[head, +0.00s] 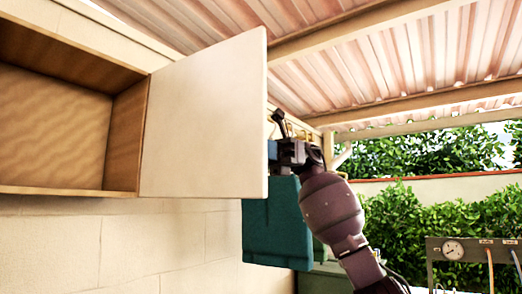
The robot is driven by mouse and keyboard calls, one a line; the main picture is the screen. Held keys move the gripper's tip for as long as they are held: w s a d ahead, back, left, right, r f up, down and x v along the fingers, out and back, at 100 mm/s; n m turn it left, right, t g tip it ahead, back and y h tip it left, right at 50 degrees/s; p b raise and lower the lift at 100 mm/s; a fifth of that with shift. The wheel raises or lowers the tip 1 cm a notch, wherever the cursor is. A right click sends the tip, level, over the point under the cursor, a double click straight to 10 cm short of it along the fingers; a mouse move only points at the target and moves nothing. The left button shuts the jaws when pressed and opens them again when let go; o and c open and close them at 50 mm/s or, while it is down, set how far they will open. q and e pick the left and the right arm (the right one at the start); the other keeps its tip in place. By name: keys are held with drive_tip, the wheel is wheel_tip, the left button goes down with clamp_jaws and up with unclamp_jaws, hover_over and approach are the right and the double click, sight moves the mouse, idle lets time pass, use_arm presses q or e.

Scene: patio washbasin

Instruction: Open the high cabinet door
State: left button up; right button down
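The high cabinet (60,130) hangs on the wall at the left, its wooden inside empty where I can see it. Its pale door (205,125) stands open, swung out from the cabinet's right side. My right gripper (277,135) is at the door's free right edge, partly hidden behind it. I cannot tell whether it touches the door, and its fingertips are too covered to show whether they are open or shut. My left gripper is not in view.
A teal box-like object (275,230) is below and behind the door's right edge. A block wall (130,240) runs under the cabinet. A panel with a round gauge (453,250) stands at the lower right, before hedges (430,225). A corrugated roof with wooden beams (390,105) is overhead.

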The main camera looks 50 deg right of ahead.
drive_tip(key=shift+d, duration=0.15)
idle(0.3)
drive_tip(key=c, duration=1.2)
unclamp_jaws()
drive_tip(key=shift+w, duration=0.1)
drive_tip(key=d, duration=1)
drive_tip(key=shift+d, duration=0.4)
drive_tip(key=shift+w, duration=0.1)
